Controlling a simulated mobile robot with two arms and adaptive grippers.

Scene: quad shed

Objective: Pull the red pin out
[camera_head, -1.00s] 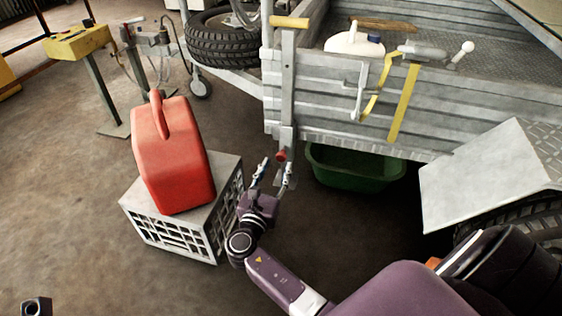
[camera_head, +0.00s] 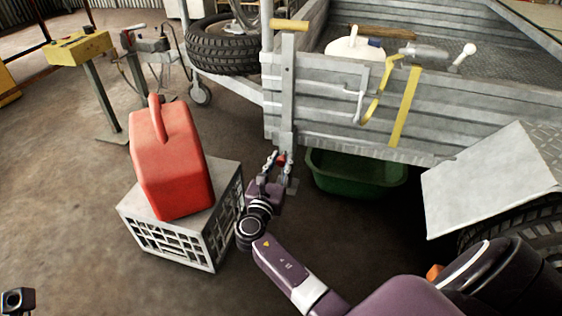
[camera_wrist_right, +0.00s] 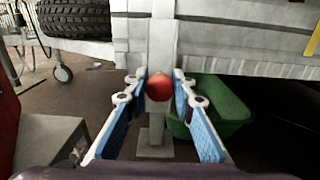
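The red pin (camera_head: 281,160) shows as a small red knob low on the trailer's corner post. In the right wrist view the red pin (camera_wrist_right: 159,87) is a round red ball in front of the grey post (camera_wrist_right: 162,50). My right gripper (camera_head: 275,157) is at the pin, its two fingers on either side of it. My left gripper is not clearly in view; a small dark part shows at the lower left corner.
A red fuel can (camera_head: 172,160) stands on a grey crate (camera_head: 165,242) left of my right arm. A green tub (camera_head: 355,180) lies under the grey trailer (camera_head: 330,125). Bare floor lies at the left.

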